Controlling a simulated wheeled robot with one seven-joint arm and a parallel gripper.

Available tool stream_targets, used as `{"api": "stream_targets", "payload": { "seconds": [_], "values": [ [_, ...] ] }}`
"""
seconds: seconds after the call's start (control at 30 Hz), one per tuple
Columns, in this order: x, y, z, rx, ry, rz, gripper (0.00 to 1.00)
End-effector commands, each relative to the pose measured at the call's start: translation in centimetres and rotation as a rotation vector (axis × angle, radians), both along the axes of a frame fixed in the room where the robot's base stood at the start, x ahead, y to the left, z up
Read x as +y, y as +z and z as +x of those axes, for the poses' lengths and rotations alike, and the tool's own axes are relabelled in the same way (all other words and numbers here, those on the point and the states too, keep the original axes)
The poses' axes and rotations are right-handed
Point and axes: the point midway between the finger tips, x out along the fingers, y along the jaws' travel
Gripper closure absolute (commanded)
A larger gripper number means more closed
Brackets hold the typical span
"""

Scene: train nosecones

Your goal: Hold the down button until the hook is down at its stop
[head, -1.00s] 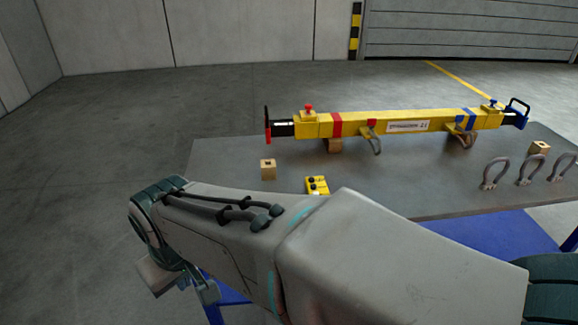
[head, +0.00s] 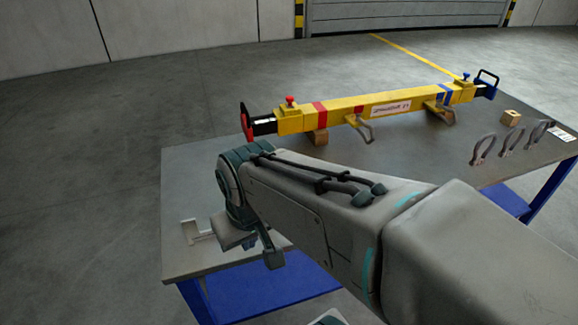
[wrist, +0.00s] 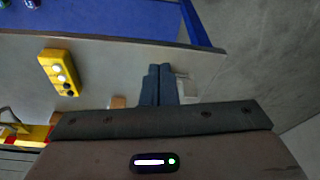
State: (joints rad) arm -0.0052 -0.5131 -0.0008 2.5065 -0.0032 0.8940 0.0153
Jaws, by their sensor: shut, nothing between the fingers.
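A yellow control box (wrist: 58,72) with pale and black buttons lies on the grey table top, left of my fingers in the wrist view. Which button is the down one I cannot tell. In the head view my arm hides the box. My gripper (wrist: 158,70) is shut and empty, with its dark fingers together over the table. It is apart from the control box, off to its right in the wrist view. I see no hoist hook in either view.
A yellow beam (head: 375,106) with red and blue bands rests on blocks on the table (head: 190,175). Grey shackles (head: 508,143) and a wooden block (head: 511,117) stand at the right. A white bracket (head: 192,232) lies at the near left, close beside my fingers in the wrist view (wrist: 184,86).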

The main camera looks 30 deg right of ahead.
Motion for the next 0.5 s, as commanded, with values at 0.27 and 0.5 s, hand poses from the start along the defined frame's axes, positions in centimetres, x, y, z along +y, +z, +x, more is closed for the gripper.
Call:
{"api": "stream_targets", "payload": {
  "seconds": [0.27, 0.5],
  "values": [
    [-2.4, 0.7, 2.2, -0.03, -0.009, -0.063, 1.0],
    [-12.0, 2.1, 10.2, -0.141, 0.058, -0.307, 1.0]
  ]
}}
